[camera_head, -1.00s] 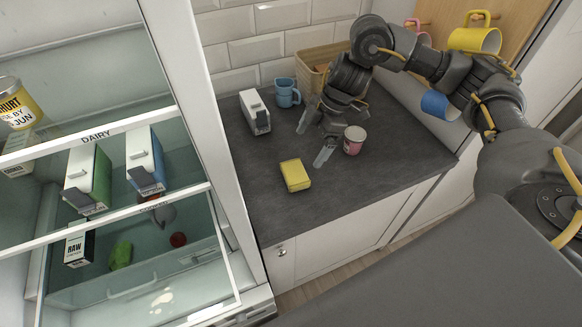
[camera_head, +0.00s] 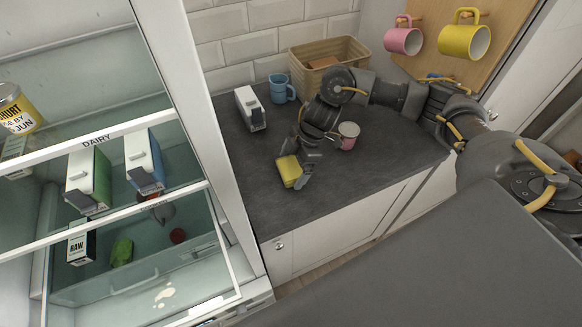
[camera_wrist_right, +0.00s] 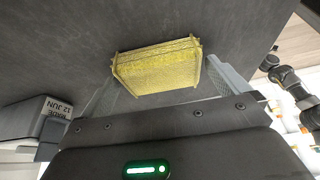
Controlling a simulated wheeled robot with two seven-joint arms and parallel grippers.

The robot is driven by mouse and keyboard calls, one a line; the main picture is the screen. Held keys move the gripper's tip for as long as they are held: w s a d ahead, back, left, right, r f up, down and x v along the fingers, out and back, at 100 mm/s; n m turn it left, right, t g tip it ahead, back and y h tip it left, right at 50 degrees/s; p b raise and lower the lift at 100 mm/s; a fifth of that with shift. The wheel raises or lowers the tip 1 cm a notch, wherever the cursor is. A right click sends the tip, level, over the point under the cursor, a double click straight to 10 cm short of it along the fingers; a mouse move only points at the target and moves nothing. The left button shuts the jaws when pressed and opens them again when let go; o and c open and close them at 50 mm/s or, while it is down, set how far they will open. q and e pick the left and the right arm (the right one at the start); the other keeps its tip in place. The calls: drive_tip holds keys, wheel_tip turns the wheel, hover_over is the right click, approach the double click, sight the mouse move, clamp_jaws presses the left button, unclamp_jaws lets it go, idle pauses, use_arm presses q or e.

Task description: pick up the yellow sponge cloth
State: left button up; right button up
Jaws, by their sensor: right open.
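The yellow sponge cloth (camera_head: 288,173) lies on the slate worktop (camera_head: 340,195) near its front left part. My right gripper (camera_head: 292,166) is low over it, with one finger showing on the sponge's right side. The sponge is not lifted as far as I see. My left gripper is not in view.
A pink-and-white tub (camera_head: 348,136) stands close to my right wrist. A white carton (camera_head: 250,109), a blue mug (camera_head: 281,89) and a wicker basket (camera_head: 312,52) stand behind. The open fridge (camera_head: 222,150) borders the left. The front right worktop is clear.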

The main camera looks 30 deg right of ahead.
drive_tip(key=shift+f, duration=0.1)
drive_tip(key=c, duration=0.8)
drive_tip(key=shift+r, duration=0.35)
wheel_tip(320, 180, up, 2)
drive_tip(key=shift+r+b, duration=0.15)
drive_tip(key=shift+b, duration=0.8)
drive_tip(key=s+d+r, duration=0.2)
drive_tip(key=s+r, duration=0.1)
drive_tip(key=s, duration=0.1)
drive_tip(key=s+d+r+b, duration=0.1)
drive_tip(key=s+d+r, duration=0.1)
drive_tip(key=s+r, duration=0.1)
drive_tip(key=s+d+r+b, duration=0.1)
drive_tip(key=s+d+r, duration=0.1)
drive_tip(key=s+r, duration=0.2)
drive_tip(key=shift+s, duration=0.85)
